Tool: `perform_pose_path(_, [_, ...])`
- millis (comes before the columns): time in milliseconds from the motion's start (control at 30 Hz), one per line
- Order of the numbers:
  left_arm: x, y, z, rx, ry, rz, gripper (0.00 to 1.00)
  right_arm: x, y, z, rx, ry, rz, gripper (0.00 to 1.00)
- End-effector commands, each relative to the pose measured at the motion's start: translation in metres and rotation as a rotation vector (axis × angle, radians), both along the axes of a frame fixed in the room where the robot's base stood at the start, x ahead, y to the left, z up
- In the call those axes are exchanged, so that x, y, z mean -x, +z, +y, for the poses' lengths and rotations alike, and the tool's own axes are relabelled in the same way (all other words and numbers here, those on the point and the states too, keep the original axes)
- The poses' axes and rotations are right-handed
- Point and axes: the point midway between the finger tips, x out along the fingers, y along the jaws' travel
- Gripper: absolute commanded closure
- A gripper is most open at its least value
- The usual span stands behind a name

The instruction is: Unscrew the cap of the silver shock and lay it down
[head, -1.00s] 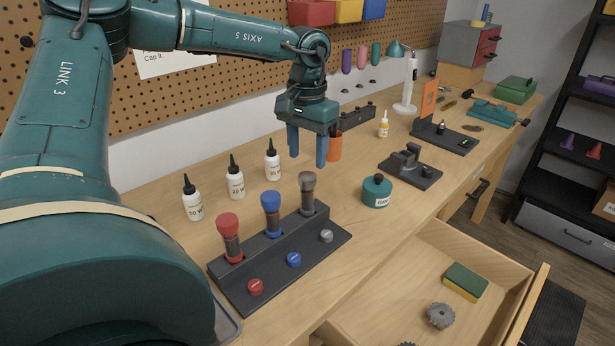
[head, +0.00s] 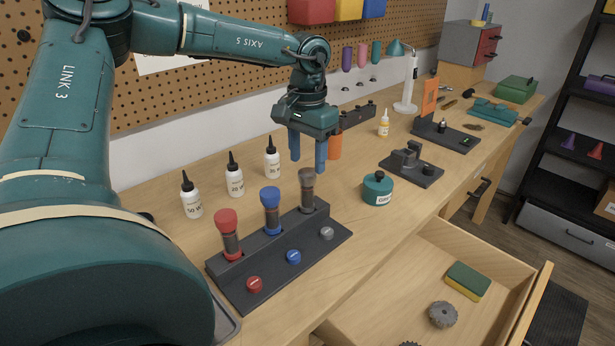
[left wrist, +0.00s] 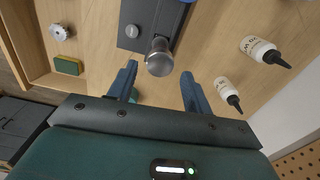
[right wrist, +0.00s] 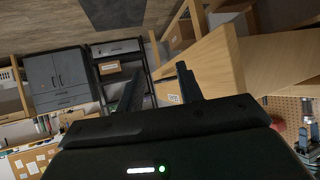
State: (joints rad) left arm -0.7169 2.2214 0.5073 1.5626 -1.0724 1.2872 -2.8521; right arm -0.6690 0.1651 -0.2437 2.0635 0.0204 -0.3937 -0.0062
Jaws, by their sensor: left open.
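The silver shock (head: 307,191) stands upright at the far end of the dark shock stand (head: 252,264), its grey cap on top. In the left wrist view the capped silver shock (left wrist: 159,58) shows end-on between the fingertips. My left gripper (head: 308,164) is open and empty, pointing down just above the cap; I see no contact. A small silver disc (head: 327,233) lies on the stand in front of the silver shock. My right gripper (right wrist: 158,80) shows only in the right wrist view, open, with nothing visible between its fingers, away from the shocks.
A blue-capped shock (head: 271,211) and a red-capped shock (head: 229,236) stand in the same row. Several white bottles (head: 235,176) stand behind them. A green round jar (head: 377,188) is to the right. An open drawer (head: 398,290) juts out in front. Bare bench lies between stand and jar.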

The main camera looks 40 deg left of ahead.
Motion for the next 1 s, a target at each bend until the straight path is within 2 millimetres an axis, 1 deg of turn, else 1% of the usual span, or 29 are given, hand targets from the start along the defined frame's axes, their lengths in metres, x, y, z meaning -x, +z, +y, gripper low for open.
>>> perform_pose_path(267, [0.000, -0.002, 0.000, 0.000, 0.000, 0.001, 0.50, -0.003, 0.000, 0.000, 0.000, -0.001, -0.006, 0.64])
perform_pose_path(500, [0.000, -0.012, 0.000, 0.000, 0.000, 0.001, 0.50, -0.003, -0.008, 0.000, -0.001, -0.001, -0.007, 0.64])
perform_pose_path(900, [0.000, -0.028, 0.000, -0.001, 0.000, 0.001, 0.50, -0.003, -0.014, 0.000, -0.005, -0.002, -0.015, 0.64])
perform_pose_path(1000, [0.000, -0.028, 0.000, -0.001, 0.000, 0.001, 0.50, -0.003, -0.013, 0.000, -0.005, -0.002, -0.017, 0.64])
